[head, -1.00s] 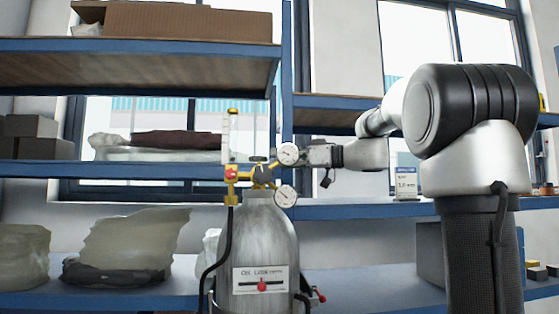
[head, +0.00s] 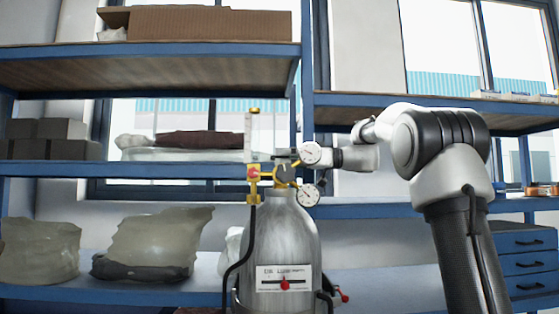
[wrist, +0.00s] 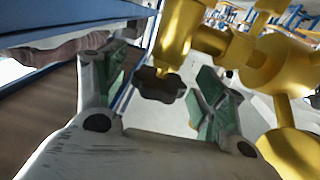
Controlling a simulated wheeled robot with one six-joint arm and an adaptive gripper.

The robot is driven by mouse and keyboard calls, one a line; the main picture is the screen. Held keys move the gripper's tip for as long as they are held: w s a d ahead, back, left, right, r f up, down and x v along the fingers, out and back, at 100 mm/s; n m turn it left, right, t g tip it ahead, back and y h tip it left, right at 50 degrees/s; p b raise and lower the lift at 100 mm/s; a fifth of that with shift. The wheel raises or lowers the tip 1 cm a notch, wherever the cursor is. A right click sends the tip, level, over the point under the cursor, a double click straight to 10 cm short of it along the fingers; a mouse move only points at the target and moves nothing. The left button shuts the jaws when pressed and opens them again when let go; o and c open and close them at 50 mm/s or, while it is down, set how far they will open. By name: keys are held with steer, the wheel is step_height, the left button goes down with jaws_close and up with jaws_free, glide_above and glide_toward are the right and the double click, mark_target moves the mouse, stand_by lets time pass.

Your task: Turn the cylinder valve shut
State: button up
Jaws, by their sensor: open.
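A grey gas cylinder (head: 278,240) stands upright with a label on its front. The cylinder valve's dark lobed knob (wrist: 160,87) hangs under a brass fitting in the wrist view. My gripper (wrist: 165,95) is open, its green-padded fingers on either side of the knob. I cannot tell whether a pad touches it.
Blue-edged shelves (head: 150,170) stand behind the cylinder. Cardboard boxes (head: 205,24) are on the top shelf and wrapped bundles (head: 150,245) lower down. A black hose (head: 240,255) runs down the cylinder's left side. Brass fittings (wrist: 270,65) crowd the right of the wrist view.

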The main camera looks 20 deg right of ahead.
steer(key=shift+w+a, duration=0.15)
steer(key=shift+a, duration=0.35)
steer(key=c, duration=1)
steer(key=shift+a+r+m+t+h, duration=0.1)
steer(key=shift+m+t+h, duration=0.6)
steer(key=shift+m+t, duration=0.65)
steer(key=shift+c, duration=0.2)
steer(key=shift+m+t+h, duration=0.95)
steer(key=shift+t+h, duration=0.05)
steer(key=shift+t, duration=0.85)
steer(key=shift+w, duration=0.1)
steer(key=o, duration=1)
steer(key=shift+o, duration=0.2)
